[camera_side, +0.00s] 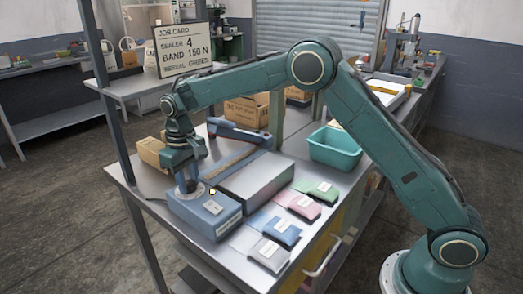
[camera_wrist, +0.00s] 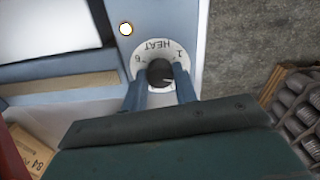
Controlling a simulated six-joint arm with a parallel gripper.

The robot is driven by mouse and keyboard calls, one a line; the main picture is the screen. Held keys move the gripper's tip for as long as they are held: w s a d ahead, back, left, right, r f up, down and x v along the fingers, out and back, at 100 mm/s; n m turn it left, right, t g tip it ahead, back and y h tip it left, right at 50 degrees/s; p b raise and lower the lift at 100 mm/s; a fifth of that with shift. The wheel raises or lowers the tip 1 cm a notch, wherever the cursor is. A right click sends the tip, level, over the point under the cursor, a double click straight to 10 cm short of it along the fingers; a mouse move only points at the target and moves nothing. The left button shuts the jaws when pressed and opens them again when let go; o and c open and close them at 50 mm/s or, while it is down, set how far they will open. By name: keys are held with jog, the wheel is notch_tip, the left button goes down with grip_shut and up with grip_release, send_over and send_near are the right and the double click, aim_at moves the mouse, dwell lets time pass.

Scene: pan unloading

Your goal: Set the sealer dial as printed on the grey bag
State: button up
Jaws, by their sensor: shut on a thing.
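In the wrist view, the black dial knob (camera_wrist: 160,72) sits on a round white plate (camera_wrist: 159,48) printed HEAT, with 1 and 6 legible. My gripper (camera_wrist: 160,90) is shut on the knob, a blue finger on each side. A short white mark on the knob points right. Other numbers are hidden or unreadable. The grey bag (camera_side: 257,243) lies flat at the front edge; its label print is too small to read.
Blue (camera_side: 264,219), pink (camera_side: 289,197) and green (camera_side: 305,184) bags lie in a row behind the grey one. A teal bin (camera_side: 335,155) stands beyond them. A job card (camera_side: 184,51) reads sealer 4, band 150 N. A small light (camera_wrist: 126,29) glows beside the dial.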

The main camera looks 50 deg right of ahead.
aim_at(189, 183)
jog(key=o, duration=1)
jog(key=shift+c, duration=0.2)
jog(key=shift+r, duration=0.15)
notch_tip(189, 183, up, 14)
jog(key=shift+f, duration=0.2)
